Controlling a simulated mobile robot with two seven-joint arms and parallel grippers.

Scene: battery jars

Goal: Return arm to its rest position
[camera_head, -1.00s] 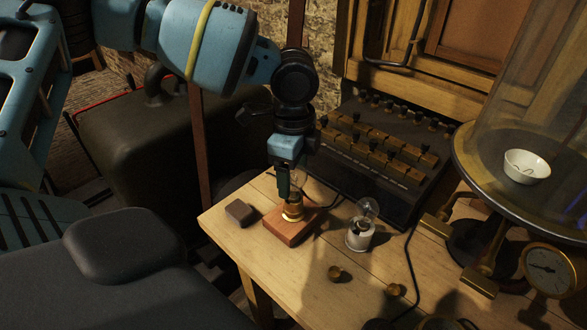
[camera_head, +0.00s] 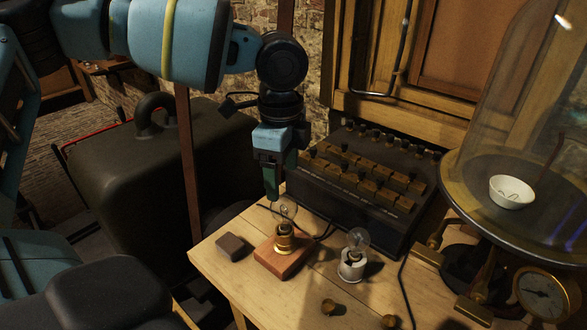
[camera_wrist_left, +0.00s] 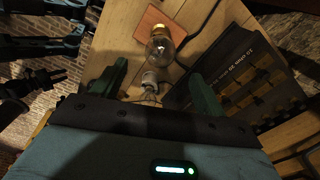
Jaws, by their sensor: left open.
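My left gripper (camera_head: 274,190) hangs over the table's back left part, fingers pointing down. It is open and empty, just above and behind a clear bulb (camera_head: 286,212). The bulb stands upright in a brass socket on a reddish wooden block (camera_head: 271,262). In the left wrist view the two green fingers (camera_wrist_left: 155,85) are spread apart, with the bulb (camera_wrist_left: 162,45) beyond them and clear of both. A second bulb in a white socket (camera_head: 352,264) stands to the right. My right gripper is not in view.
A dark box with brass blocks (camera_head: 350,190) stands behind the bulbs. A glass dome on a round plate (camera_head: 470,205), with a white bowl (camera_head: 511,191) and a gauge (camera_head: 542,294), is at the right. A small dark block (camera_head: 233,247) and brass knobs lie on the table (camera_head: 225,285).

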